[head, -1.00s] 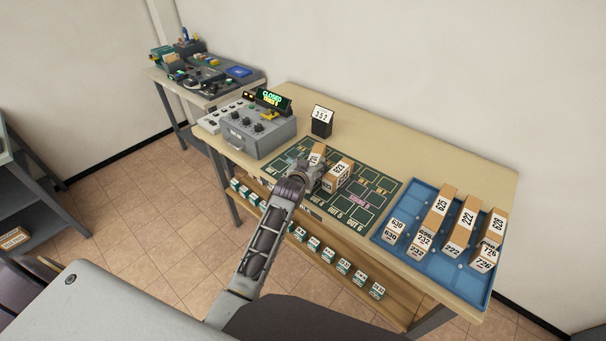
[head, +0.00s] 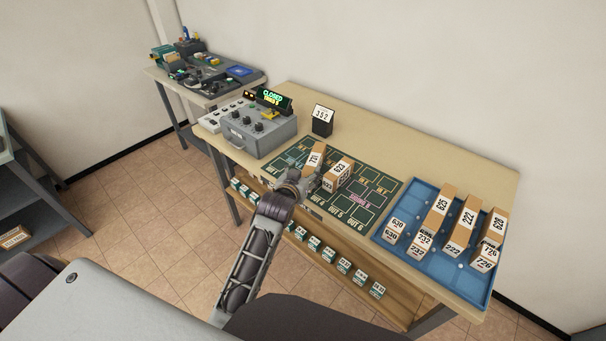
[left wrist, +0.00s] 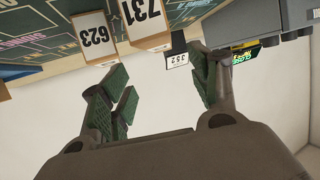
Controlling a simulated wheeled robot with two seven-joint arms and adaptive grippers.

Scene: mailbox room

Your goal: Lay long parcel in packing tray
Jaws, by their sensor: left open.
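A long brown parcel labelled 731 (head: 315,158) lies on the green marked mat (head: 377,213), with a parcel labelled 623 (head: 338,175) beside it. Both also show at the top of the left wrist view, the 731 parcel (left wrist: 144,22) and the 623 parcel (left wrist: 97,38). My left gripper (head: 302,176) is at the mat's front side, close to the near end of the 731 parcel. In the left wrist view its green-padded fingers (left wrist: 165,85) are apart with nothing between them. A blue tray (head: 383,238) at the right holds several tall and short numbered parcels. My right gripper is not in view.
A grey control box (head: 259,136) with a lit CLOSED sign (head: 272,97) stands left of the mat. A 352 card stand (head: 322,121) is behind it. A lower shelf (head: 330,270) holds several small boxes.

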